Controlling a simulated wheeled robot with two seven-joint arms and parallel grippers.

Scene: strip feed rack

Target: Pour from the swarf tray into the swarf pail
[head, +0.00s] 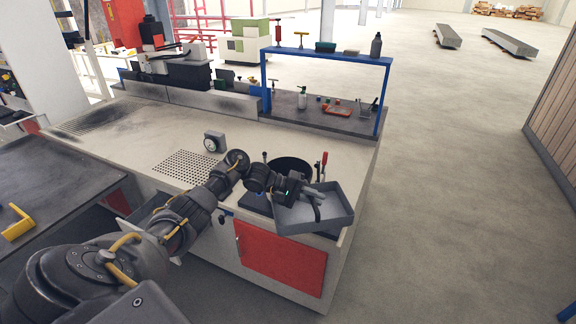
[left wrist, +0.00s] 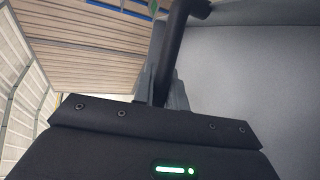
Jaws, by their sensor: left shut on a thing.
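The swarf tray (head: 334,204) is a shallow grey open box with a dark handle. It is at the front right corner of the bench in the head view, tilted, and its grey surface (left wrist: 255,90) fills the right of the left wrist view. My left gripper (head: 312,197) is shut on the tray's dark handle (left wrist: 176,50). The swarf pail (head: 290,166) is a dark round container just behind the tray, partly hidden by my gripper and the tray. I cannot see what the tray or the pail holds. My right gripper is not in view.
The pale bench (head: 150,135) has a perforated plate (head: 186,165) and a round dial (head: 214,142). A red-handled clamp (head: 323,160) stands close behind the tray. A blue-framed rack (head: 328,57) with bottles and tools is at the back. Open floor (head: 450,180) lies to the right.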

